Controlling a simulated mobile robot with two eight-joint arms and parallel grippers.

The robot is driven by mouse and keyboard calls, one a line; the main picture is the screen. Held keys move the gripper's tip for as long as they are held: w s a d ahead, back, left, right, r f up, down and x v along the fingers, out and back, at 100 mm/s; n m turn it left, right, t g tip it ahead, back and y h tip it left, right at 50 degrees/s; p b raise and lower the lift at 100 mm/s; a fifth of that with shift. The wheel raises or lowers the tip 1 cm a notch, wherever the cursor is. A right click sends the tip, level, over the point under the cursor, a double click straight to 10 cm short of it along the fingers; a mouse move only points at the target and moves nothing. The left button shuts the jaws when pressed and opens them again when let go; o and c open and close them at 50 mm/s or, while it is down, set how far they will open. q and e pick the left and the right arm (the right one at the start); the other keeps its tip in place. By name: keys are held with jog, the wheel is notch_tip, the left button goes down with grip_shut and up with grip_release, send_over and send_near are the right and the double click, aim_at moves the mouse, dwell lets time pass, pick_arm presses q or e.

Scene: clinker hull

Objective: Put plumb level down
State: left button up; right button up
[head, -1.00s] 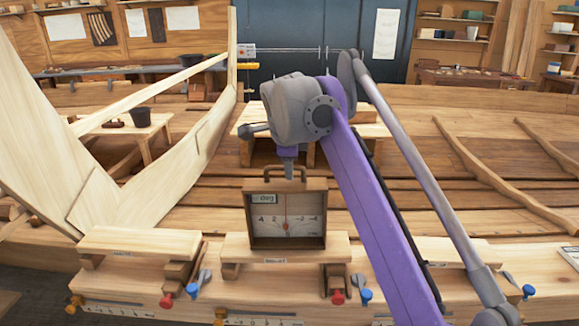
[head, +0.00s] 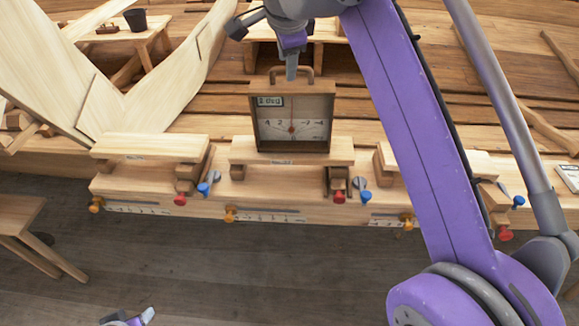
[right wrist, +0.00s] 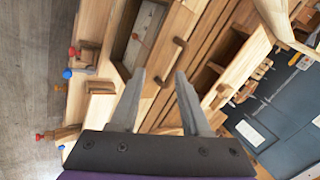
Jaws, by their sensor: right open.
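The plumb level (head: 292,118) is a wooden-framed box with a pale dial, a small display and a handle on top. It stands upright on the middle raised wooden block (head: 245,152). My right gripper (head: 291,68) is directly above it, pointing down at the handle. In the right wrist view the open fingers (right wrist: 160,78) have the handle (right wrist: 166,62) just beyond their tips, with nothing held. The level's dial face (right wrist: 140,38) shows there too. A bit of my left gripper (head: 135,318) shows at the bottom edge; its jaws are mostly cut off.
Similar raised blocks stand left (head: 150,147) and right of the level, with red, blue and orange knobs along the bench front (head: 270,213). Pale hull planks (head: 165,85) rise at left. A stool (head: 20,222) stands at lower left. The dark floor in front is clear.

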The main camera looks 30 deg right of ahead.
jog(key=s+a+f+n+y, duration=0.1)
jog(key=s+a+f+n, duration=0.2)
jog(key=s+f+n, duration=0.3)
jog(key=s+a+f+n+y, duration=0.1)
jog(key=s+a+f+n, duration=0.2)
jog(key=f, duration=1.4)
jog(key=s+a+f+n+y, duration=0.1)
jog(key=s+a+f+n, duration=0.2)
jog(key=s+f+n, duration=0.6)
notch_tip(320, 180, down, 4)
jog(key=shift+s+a+r+n+t, duration=0.2)
jog(key=shift+r+n+t, duration=0.1)
jog(key=shift+n, duration=0.7)
